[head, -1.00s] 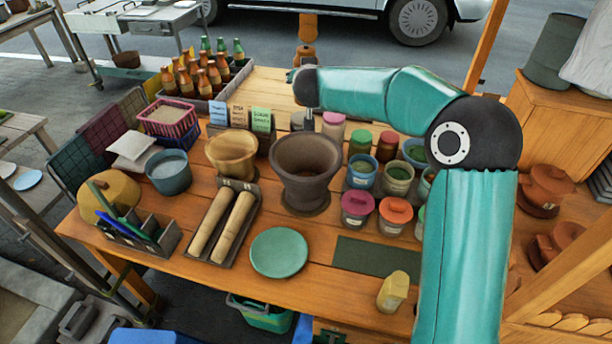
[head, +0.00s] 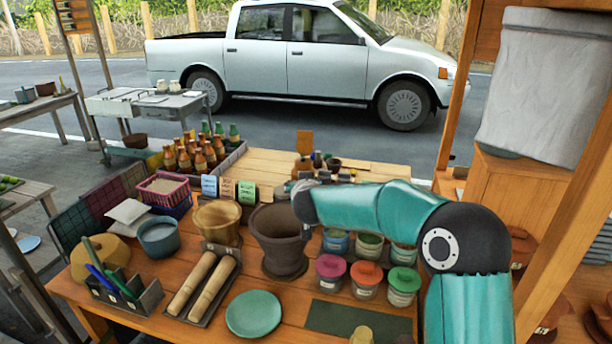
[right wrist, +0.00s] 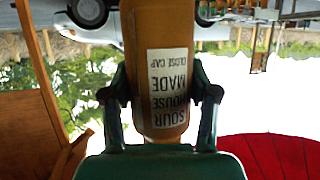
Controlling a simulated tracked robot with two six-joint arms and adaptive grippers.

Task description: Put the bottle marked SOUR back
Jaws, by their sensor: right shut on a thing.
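The bottle marked SOUR (right wrist: 168,85) is amber-brown with a pale label and fills the middle of the right wrist view. The label appears upside down, as does the whole scene there. My right gripper (right wrist: 161,100) is shut on the bottle, with one finger on each side. In the head view my right arm reaches in from the right, over the table behind the dark mortar (head: 280,240). The gripper is small and mostly hidden behind its wrist there. A crate (head: 232,158) at the table's back left holds several similar bottles. My left gripper is not in view.
Coloured cards (head: 228,188) stand in front of the crate. A wooden bowl (head: 218,222), rolling pins (head: 203,285), and lidded jars (head: 366,280) surround the mortar. The pale board (head: 270,165) right of the crate has clear room. A wooden post stands at the right.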

